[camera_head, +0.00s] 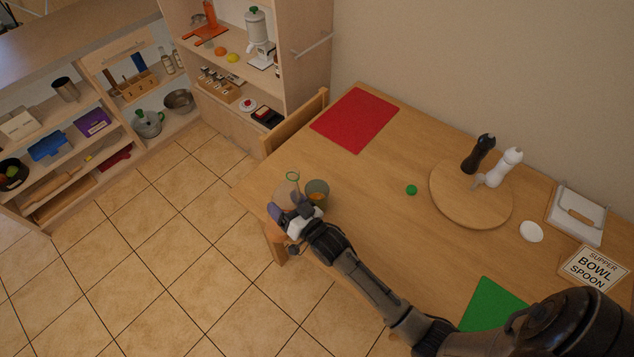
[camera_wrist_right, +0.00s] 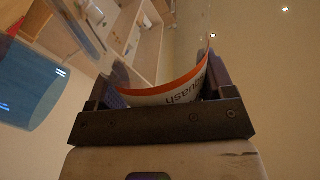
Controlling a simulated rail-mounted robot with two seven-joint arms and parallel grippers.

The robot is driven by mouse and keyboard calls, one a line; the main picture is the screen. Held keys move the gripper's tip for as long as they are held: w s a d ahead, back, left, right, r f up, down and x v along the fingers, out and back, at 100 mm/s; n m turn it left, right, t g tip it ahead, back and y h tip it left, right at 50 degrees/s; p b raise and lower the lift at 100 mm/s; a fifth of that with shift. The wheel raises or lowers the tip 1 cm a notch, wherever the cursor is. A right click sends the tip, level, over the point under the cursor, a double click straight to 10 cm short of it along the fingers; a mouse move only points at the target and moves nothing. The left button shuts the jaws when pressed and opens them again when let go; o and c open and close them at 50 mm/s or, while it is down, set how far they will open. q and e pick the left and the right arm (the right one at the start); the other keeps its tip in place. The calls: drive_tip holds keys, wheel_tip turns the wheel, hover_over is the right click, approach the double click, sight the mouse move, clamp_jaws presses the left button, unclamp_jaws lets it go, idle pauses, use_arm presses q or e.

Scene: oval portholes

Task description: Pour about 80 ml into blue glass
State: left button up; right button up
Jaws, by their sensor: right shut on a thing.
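My right gripper (camera_head: 290,212) is shut on a clear bottle at the table's near left edge. The glass (camera_head: 317,188) stands on the table just right of the bottle and looks grey-green, with some orange inside low down. In the wrist view it shows as a blue glass (camera_wrist_right: 28,85) at left. I cannot see liquid flowing. My left gripper is out of view.
On the wooden table (camera_head: 375,235) lie a green cap (camera_head: 411,189), a red mat (camera_head: 355,119) and a green mat (camera_head: 493,304). A round board (camera_head: 455,210) bears a dark mill and a white mill. A chair (camera_head: 297,122) stands at the table's far left side.

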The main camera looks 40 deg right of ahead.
drive_tip(key=shift+d+r+n+p, duration=0.2)
drive_tip(key=shift+n+p, duration=0.3)
drive_tip(key=shift+n, duration=0.5)
drive_tip(key=shift+d+f+n, duration=0.1)
drive_tip(key=shift+f+n, duration=0.15)
drive_tip(key=shift+n, duration=0.65)
idle(1.4)
